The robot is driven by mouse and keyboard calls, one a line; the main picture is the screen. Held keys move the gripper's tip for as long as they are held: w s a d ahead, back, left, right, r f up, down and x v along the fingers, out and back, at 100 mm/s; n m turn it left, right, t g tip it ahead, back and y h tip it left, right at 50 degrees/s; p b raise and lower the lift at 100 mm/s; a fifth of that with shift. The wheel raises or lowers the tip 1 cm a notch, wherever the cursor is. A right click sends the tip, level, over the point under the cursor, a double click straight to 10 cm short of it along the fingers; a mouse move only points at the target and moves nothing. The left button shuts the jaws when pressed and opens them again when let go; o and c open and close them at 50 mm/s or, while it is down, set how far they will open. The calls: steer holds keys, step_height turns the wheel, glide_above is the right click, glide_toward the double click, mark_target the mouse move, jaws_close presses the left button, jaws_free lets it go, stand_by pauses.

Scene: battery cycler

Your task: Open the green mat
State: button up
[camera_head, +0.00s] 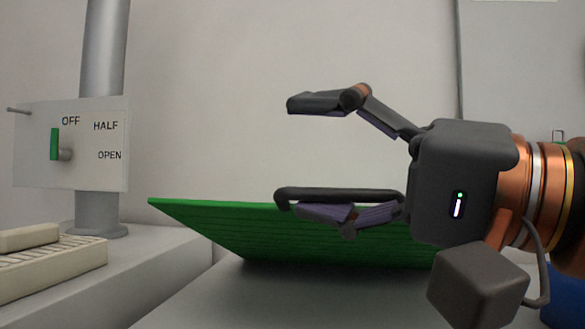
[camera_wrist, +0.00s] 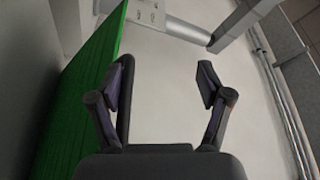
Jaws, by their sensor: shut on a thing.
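The green mat (camera_head: 230,228) is a ribbed green sheet that rises at a slant above the grey surface in the head view. In the wrist view the mat (camera_wrist: 88,85) stands along the left side. My gripper (camera_head: 285,150) is at the right in the head view, its fingers spread wide with only bare wall between them. The lower finger lies in front of the mat's upper edge and hides part of it. In the wrist view my gripper (camera_wrist: 165,75) has the mat outside its left finger. I cannot tell whether that finger touches the mat.
A white panel (camera_head: 100,170) marked OFF, HALF and OPEN, with a green lever (camera_head: 54,144) near OFF, is fixed to a grey post (camera_head: 104,45) at the left. A cream slotted block (camera_head: 85,258) lies at the lower left.

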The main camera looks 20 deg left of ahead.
steer(key=shift+s+d+r, duration=0.2)
steer(key=shift+s+d, duration=0.2)
steer(key=shift+d, duration=0.25)
steer(key=shift+s+d+r, duration=0.2)
steer(key=shift+s+d, duration=0.15)
steer(key=shift+d, duration=0.25)
steer(key=c, duration=0.3)
steer(key=shift+y, duration=0.3)
steer(key=d, duration=0.5)
steer(key=shift+d+r, duration=0.1)
steer(key=shift+c, duration=1.1)
steer(key=shift+s+d+f+b, duration=0.1)
steer(key=shift+d+f+b, duration=1.1)
steer(key=shift+f, duration=0.05)
steer(key=shift+r+p, duration=0.1)
steer(key=shift+p, duration=0.3)
